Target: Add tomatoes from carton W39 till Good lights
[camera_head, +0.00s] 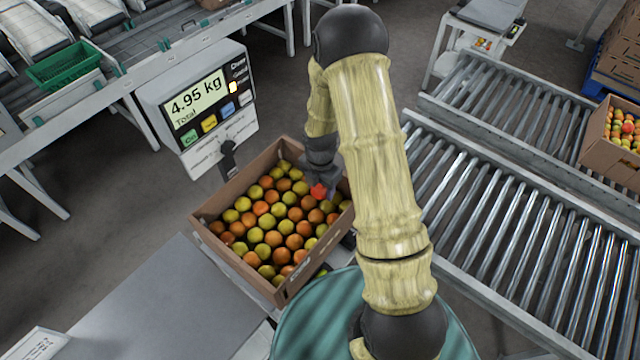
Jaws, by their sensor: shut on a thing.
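My gripper (322,180) is shut on a red tomato (319,191) over the right back part of an open brown carton (240,263) full of yellow and orange tomatoes. I cannot tell whether the held tomato touches those below. The carton stands at the scale, whose display (196,103) reads 4.95 kg Total. Another carton (608,152) with red and orange tomatoes stands on the rollers at far right. No W39 marking is readable. My arm hides part of the near carton's right side.
Roller conveyors (520,220) fill the right side. A grey table (165,300) lies at front left, with a white paper (38,343) at its corner. A green crate (64,65) stands at back left. Stacked cartons (622,45) stand on a blue pallet at top right.

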